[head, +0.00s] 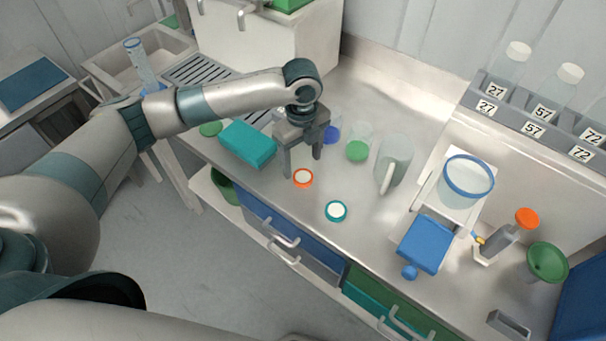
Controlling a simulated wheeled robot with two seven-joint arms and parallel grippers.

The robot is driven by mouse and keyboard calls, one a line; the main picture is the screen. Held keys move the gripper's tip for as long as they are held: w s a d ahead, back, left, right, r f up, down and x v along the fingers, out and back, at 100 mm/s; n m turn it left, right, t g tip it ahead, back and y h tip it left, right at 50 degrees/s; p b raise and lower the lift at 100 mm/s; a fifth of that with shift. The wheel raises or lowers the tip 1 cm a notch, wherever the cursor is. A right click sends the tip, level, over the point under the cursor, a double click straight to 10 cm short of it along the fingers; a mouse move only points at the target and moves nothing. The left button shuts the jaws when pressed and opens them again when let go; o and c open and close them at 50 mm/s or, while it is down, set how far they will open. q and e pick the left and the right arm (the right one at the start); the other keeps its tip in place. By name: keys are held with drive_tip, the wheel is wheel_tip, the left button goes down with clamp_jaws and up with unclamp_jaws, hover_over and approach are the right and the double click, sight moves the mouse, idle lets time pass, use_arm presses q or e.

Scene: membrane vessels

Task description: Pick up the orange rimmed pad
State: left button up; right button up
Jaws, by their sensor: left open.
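The orange rimmed pad (303,178) is a small round white disc with an orange rim. It lies flat on the grey counter near its front edge, left of the middle. My left gripper (302,170) points down with its two fingers apart, just above and behind the pad. Nothing shows between the fingers. Whether the fingertips touch the counter is hard to tell. My right gripper is not in view.
A teal rimmed pad (336,211) lies to the right, nearer the edge. A teal block (248,144) sits to the left. A blue-rimmed vessel (467,180) stands further right.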

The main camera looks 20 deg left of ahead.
sight(303, 176)
use_arm(q)
drive_tip(key=shift+f, duration=0.1)
idle(0.3)
drive_tip(key=shift+d+f+p, duration=0.1)
drive_tip(key=shift+f+p, duration=0.5)
drive_tip(key=shift+p, duration=0.05)
wheel_tip(303, 176, down, 3)
drive_tip(key=shift+p, duration=0.7)
drive_tip(key=shift+f, duration=0.5)
drive_tip(key=c, duration=1.1)
